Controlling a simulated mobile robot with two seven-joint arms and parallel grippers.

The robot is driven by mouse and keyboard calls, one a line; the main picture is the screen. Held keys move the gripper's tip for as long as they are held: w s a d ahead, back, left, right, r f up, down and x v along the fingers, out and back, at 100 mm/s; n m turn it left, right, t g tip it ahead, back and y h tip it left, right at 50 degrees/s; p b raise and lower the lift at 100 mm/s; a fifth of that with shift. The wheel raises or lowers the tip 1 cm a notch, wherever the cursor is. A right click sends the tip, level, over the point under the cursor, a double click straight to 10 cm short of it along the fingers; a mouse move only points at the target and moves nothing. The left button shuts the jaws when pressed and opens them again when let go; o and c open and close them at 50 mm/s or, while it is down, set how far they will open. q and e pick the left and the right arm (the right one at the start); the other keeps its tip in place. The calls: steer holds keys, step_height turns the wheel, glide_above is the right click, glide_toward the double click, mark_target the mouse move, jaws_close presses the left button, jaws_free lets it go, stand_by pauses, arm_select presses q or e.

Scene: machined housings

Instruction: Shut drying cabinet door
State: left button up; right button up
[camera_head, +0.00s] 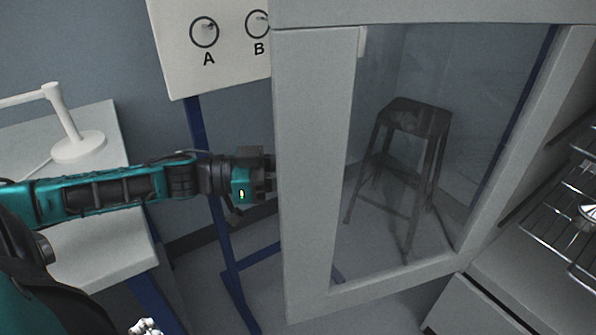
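The drying cabinet door (312,180) stands open. It has a wide pale grey frame around a clear window, and its free edge is toward the left of the view. The cabinet (510,262) is at the right, its inside exposed. My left gripper (268,178) is at the door's free edge, about mid-height. Its fingertips are at or behind that edge, so I cannot tell whether they touch the door or are open or shut. My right gripper is not in view.
Wire racks (565,225) show inside the cabinet. A dark stool (415,120) stands beyond the door window. A pale table (100,245) with a white lamp-like stand (78,146) is at left. A board marked A and B (190,60) stands behind on blue legs.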

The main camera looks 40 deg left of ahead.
arm_select(q)
jaws_close()
stand_by(0.6)
